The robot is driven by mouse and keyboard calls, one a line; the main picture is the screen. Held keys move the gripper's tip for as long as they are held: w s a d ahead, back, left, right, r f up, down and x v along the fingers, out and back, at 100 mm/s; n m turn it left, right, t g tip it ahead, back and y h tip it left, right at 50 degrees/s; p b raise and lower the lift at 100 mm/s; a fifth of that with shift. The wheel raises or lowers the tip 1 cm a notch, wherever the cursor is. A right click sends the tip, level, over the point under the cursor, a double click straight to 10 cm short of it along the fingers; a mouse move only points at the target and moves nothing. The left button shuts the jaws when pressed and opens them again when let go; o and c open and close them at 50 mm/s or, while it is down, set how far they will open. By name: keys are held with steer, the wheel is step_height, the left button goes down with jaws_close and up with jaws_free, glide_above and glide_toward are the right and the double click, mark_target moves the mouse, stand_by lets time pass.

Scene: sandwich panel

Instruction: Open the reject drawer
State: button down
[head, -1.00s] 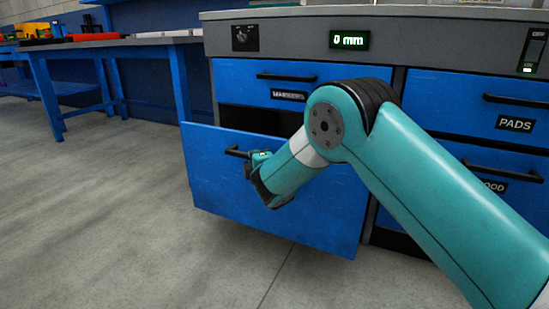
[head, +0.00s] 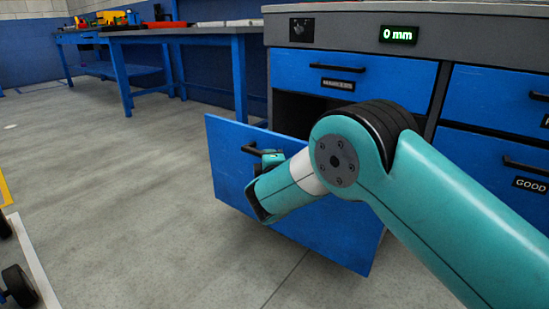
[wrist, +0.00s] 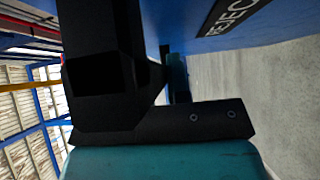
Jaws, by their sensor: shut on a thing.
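The reject drawer (head: 235,180) is the lower left drawer of the blue cabinet. It stands pulled out, its blue front well clear of the cabinet face and a dark opening (head: 300,112) showing behind it. Its black bar handle (head: 257,151) is near the top of the front. My gripper (head: 272,158) is shut on this handle; my arm hides part of the drawer front. In the wrist view the drawer front (wrist: 280,18) shows at the top right with part of a "REJEC" label (wrist: 232,12). The fingers' grip on the handle is mostly hidden there.
Above is a closed drawer (head: 400,80), with a closed "GOOD" drawer (head: 490,150) at right. A green display (head: 398,34) reads 0 mm. A blue workbench (head: 180,38) stands at the back left. Black wheels (head: 20,285) show at the lower left edge. The floor left of the drawer is clear.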

steer(key=shift+a, duration=0.25)
steer(key=c, duration=1.2)
jaws_free()
steer(key=shift+o, duration=0.6)
steer(key=shift+d, duration=0.15)
steer(key=shift+s, duration=0.1)
steer(key=s+d+b, duration=0.2)
steer(key=s, duration=1.5)
steer(key=shift+d, duration=0.35)
